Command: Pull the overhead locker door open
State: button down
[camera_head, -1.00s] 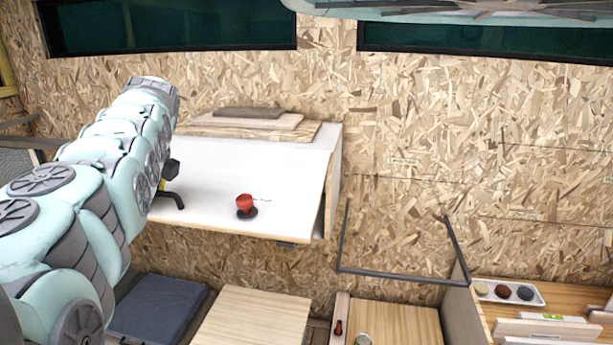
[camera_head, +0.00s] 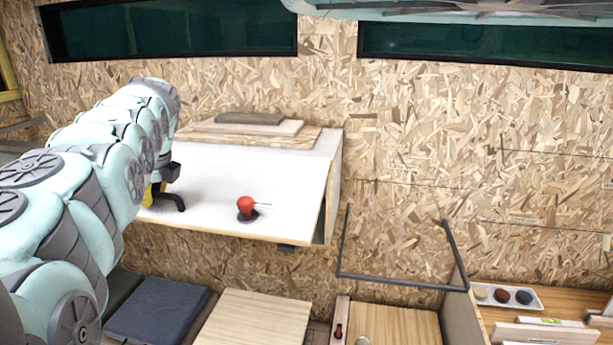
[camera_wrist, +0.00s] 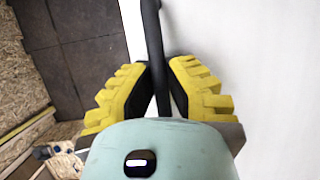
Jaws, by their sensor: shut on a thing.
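A large white panel (camera_head: 285,185), seemingly the locker door, belongs to a wall-mounted box with a wooden edge. A dark bar handle (camera_head: 178,203) shows at its left, partly hidden by my arm. My gripper (camera_head: 160,188) is at that handle, mostly hidden behind my arm in the head view. In the wrist view, the yellow-padded fingers of my gripper (camera_wrist: 160,82) are shut on the dark handle (camera_wrist: 152,35), which runs between them. The white panel (camera_wrist: 230,40) fills the right of that view. I cannot tell whether the door stands ajar.
A red knob-like object (camera_head: 246,204) on a dark base is on the white panel. A dark bar frame (camera_head: 400,282) stands out from the wall at right. Below are a blue-grey cushion (camera_head: 157,312) and a wooden top (camera_head: 255,320).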

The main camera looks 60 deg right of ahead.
jog(key=shift+w+a, duration=0.1)
jog(key=c, duration=1)
grip_release()
jog(key=shift+r, duration=0.1)
jog(key=shift+s+d+r, duration=0.35)
jog(key=shift+r, duration=0.2)
jog(key=shift+s+r, duration=0.35)
jog(key=shift+r, duration=0.15)
jog(key=v, duration=0.9)
jog(key=shift+r, duration=0.25)
jog(key=shift+a, duration=0.15)
